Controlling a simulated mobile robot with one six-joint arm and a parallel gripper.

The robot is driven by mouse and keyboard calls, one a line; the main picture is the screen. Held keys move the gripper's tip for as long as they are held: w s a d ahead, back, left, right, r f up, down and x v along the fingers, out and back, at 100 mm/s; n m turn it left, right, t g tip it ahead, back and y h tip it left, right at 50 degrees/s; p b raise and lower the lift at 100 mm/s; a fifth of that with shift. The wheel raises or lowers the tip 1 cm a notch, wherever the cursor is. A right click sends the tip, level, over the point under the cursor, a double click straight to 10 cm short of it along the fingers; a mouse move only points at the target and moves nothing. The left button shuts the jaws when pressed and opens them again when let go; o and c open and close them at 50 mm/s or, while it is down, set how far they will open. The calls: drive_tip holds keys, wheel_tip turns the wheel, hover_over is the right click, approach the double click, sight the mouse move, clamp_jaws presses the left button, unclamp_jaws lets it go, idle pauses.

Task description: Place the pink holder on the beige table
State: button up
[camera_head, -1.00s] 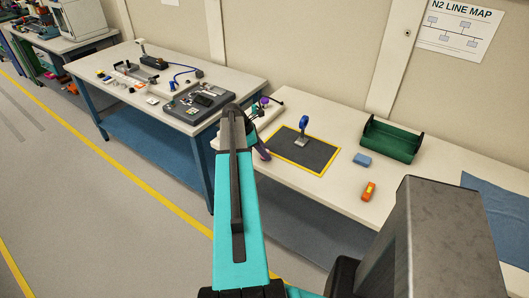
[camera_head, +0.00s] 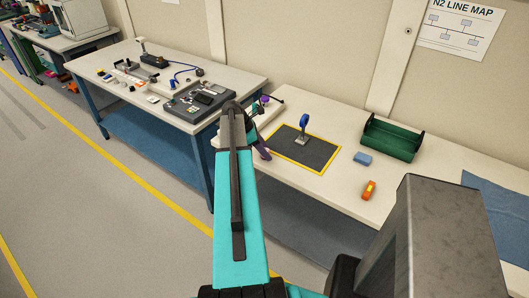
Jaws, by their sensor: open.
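No pink holder can be made out in this view. Two pale, beige-looking tables show: the left table (camera_head: 225,76) with blue legs, and the right table (camera_head: 338,193) along the wall. I cannot tell for sure which one is the beige table. My teal arm rises in the middle, and its end bends right over the near left part of the right table. My gripper (camera_head: 263,151) is open, small and mostly hidden behind the arm. A small purple thing (camera_head: 265,99) shows just beyond it; what it belongs to is unclear.
A black mat with yellow edges (camera_head: 318,158) holds a blue-topped stand (camera_head: 304,124). A green open bin (camera_head: 391,139), a blue block (camera_head: 363,158) and an orange object (camera_head: 369,190) lie to its right. A blue cloth (camera_head: 495,210) covers the right end. Equipment crowds the left table.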

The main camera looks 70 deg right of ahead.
drive_tip(key=b+v, duration=0.3)
drive_tip(key=v, duration=0.8)
drive_tip(key=shift+r, duration=0.3)
drive_tip(key=shift+w+a, duration=0.1)
idle(0.4)
drive_tip(key=w+a+f+m, duration=0.1)
drive_tip(key=w+a+f, duration=0.4)
drive_tip(key=a+f, duration=0.5)
drive_tip(key=w+a+f+t+y, duration=0.1)
drive_tip(key=w+a+f, duration=0.4)
drive_tip(key=a+f, duration=0.45)
drive_tip(key=w+a+f+m, duration=0.1)
drive_tip(key=w+a+f, duration=0.4)
drive_tip(key=a+f, duration=0.5)
drive_tip(key=s+a+f+m, duration=0.1)
drive_tip(key=s+a+f, duration=0.3)
drive_tip(key=a, duration=0.7)
drive_tip(key=s+a+f+m+g+y, duration=0.1)
drive_tip(key=s+a+f, duration=0.4)
drive_tip(key=a, duration=0.7)
drive_tip(key=s+a+f+m+y, duration=0.1)
drive_tip(key=s+a+f, duration=0.4)
drive_tip(key=a, duration=0.7)
drive_tip(key=s, duration=0.2)
drive_tip(key=shift+s+m+g, duration=0.3)
drive_tip(key=shift+s+m, duration=0.05)
drive_tip(key=shift+m, duration=0.05)
